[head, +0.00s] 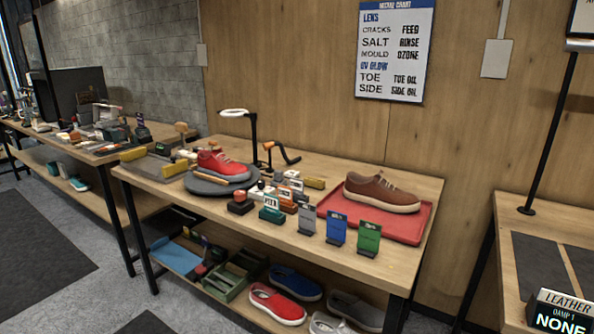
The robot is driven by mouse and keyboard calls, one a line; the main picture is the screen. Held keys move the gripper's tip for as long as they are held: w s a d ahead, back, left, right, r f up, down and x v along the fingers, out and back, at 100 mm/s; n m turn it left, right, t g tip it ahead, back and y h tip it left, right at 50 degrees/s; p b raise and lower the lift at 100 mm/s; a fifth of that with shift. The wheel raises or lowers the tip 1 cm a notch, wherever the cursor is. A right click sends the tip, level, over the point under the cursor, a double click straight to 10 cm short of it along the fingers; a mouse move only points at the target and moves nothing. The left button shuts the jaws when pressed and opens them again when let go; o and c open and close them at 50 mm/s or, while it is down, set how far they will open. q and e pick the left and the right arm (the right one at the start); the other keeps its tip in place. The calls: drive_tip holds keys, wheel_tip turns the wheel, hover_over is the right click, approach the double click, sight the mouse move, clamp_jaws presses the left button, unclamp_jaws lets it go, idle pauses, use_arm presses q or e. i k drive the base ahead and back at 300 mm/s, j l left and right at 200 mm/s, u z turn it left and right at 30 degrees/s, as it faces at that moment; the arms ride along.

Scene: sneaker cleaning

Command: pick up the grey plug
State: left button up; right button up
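I cannot make out a grey plug for certain. Many small items crowd the middle of the wooden table (160,183), too small to tell apart. A grey upright block (307,219) stands at the front edge, left of a blue one (337,229) and a green one (368,239); I cannot tell that it is a plug. A red sneaker (222,166) sits on a dark round turntable (195,186). Neither of my grippers is in view.
A brown sneaker (381,193) rests on a red tray (418,228) at the table's right. A lamp (252,128) stands at the back. The lower shelf holds several shoes and a green crate (232,275). Another bench (500,250) is at the right. Floor shows at the left.

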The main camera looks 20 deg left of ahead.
sight(277, 177)
drive_tip(key=i+j+z, duration=0.2)
drive_tip(key=j+z, duration=0.25)
drive_tip(key=j, duration=0.6)
drive_tip(key=j+z, duration=0.4)
drive_tip(key=j, duration=0.65)
